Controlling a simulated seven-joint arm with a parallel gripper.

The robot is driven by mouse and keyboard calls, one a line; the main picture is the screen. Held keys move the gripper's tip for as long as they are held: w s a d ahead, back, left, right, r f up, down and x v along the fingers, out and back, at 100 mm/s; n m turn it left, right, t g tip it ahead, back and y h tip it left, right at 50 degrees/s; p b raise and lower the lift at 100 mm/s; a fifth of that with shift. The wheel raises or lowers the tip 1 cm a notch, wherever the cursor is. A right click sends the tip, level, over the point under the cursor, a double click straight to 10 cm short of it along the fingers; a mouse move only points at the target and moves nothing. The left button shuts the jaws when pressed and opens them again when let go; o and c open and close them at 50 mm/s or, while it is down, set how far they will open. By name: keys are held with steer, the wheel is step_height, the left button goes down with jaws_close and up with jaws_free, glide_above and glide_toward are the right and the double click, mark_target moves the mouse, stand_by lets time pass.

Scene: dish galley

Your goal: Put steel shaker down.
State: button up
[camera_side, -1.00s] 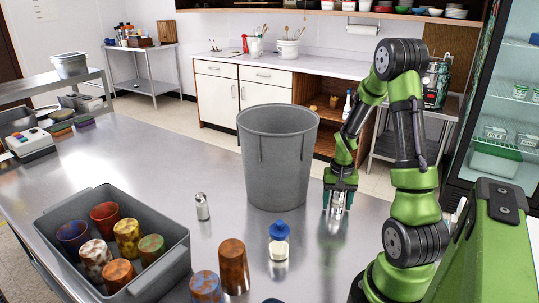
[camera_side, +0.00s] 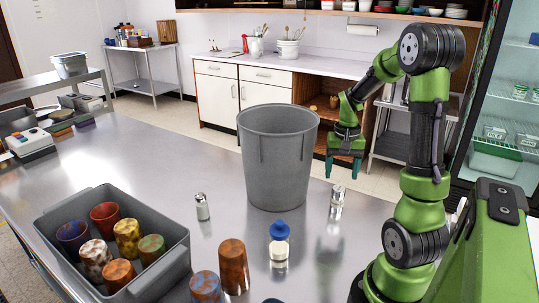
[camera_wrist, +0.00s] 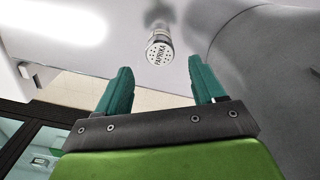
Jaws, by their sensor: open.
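The steel shaker (camera_side: 337,196) stands upright on the steel counter, right of the grey bin. A second steel shaker (camera_side: 202,207) stands upright left of the bin.
The tall grey bin (camera_side: 277,160) stands close left of my gripper. A blue-capped shaker (camera_side: 279,240) and patterned cups (camera_side: 233,268) stand in front. A grey tub (camera_side: 165,262) with several cups is at left. The counter's left middle is clear.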

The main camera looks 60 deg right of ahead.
steer(key=shift+r, duration=0.45)
steer(key=w+a+r+n+t, duration=0.2)
steer(key=w+a+r, duration=0.15)
steer(key=a, duration=0.45)
steer(key=w+a+r+n+t, duration=0.25)
steer(key=a+r, duration=0.25)
steer(key=a, duration=0.3)
steer(key=s+a+r+n+t+y, duration=0.1)
steer(key=s+a+n, duration=0.1)
steer(key=a, duration=0.4)
steer(key=s+a+r+n+t+y, duration=0.1)
steer(key=s+a+r+n, duration=0.1)
steer(key=a, duration=0.5)
steer(key=shift+s+a+t, duration=0.15)
steer(key=shift+s+t, duration=0.1)
steer(key=shift+t, duration=0.1)
steer(key=shift+r, duration=0.1)
